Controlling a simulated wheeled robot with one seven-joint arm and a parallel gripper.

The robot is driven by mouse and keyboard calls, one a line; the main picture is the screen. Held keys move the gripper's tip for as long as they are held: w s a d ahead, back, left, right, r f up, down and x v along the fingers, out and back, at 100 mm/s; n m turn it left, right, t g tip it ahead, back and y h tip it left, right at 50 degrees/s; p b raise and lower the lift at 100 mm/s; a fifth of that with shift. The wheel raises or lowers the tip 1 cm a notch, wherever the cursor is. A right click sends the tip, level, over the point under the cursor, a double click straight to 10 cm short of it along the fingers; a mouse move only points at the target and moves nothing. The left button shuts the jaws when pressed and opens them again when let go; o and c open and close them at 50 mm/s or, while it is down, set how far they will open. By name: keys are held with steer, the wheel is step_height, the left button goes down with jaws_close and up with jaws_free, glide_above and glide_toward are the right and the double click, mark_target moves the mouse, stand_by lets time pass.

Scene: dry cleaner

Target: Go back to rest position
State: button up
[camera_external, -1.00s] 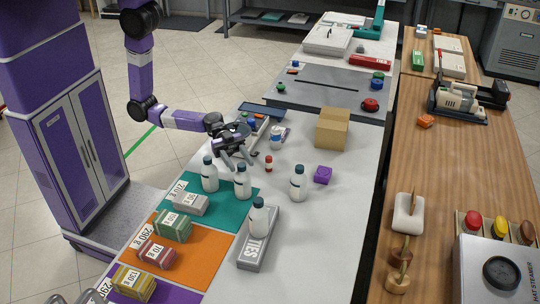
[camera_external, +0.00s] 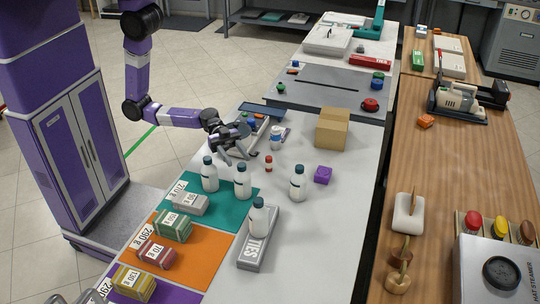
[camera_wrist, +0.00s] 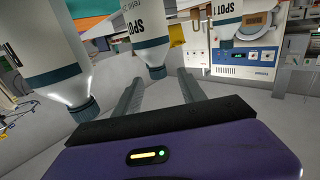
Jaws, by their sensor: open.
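My gripper (camera_external: 235,153) hangs over the left part of the white table, above and behind the bottles. Its two fingers are apart with nothing between them; they also show spread in the wrist view (camera_wrist: 160,92). White bottles with dark caps stand near it: one on the left (camera_external: 209,176) and one beside it (camera_external: 242,182), both at the back edge of the teal mat. In the wrist view, a large bottle (camera_wrist: 50,55) is close at the left and another (camera_wrist: 145,35) is just beyond the fingers. The gripper touches neither as far as I can see.
Open floor (camera_external: 180,65) lies left of the table.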

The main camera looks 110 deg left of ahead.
steer(key=s+a+n+t+y+p, duration=0.1)
steer(key=s+a+n+y+p, duration=0.4)
steer(key=s+a+n+y, duration=0.55)
steer(key=s+a+r+m+y+p, duration=0.1)
steer(key=s+a+r+p, duration=0.1)
steer(key=s+r, duration=0.5)
steer(key=s+a+r+m+p, duration=0.1)
steer(key=s+a+r+p, duration=0.1)
steer(key=s+a+r, duration=0.2)
steer(key=s+r, duration=0.2)
steer(key=s, duration=0.2)
steer(key=shift+s+r+t+y+p, duration=0.15)
steer(key=shift+r+t+y+p, duration=0.15)
steer(key=shift+r+t+y, duration=0.1)
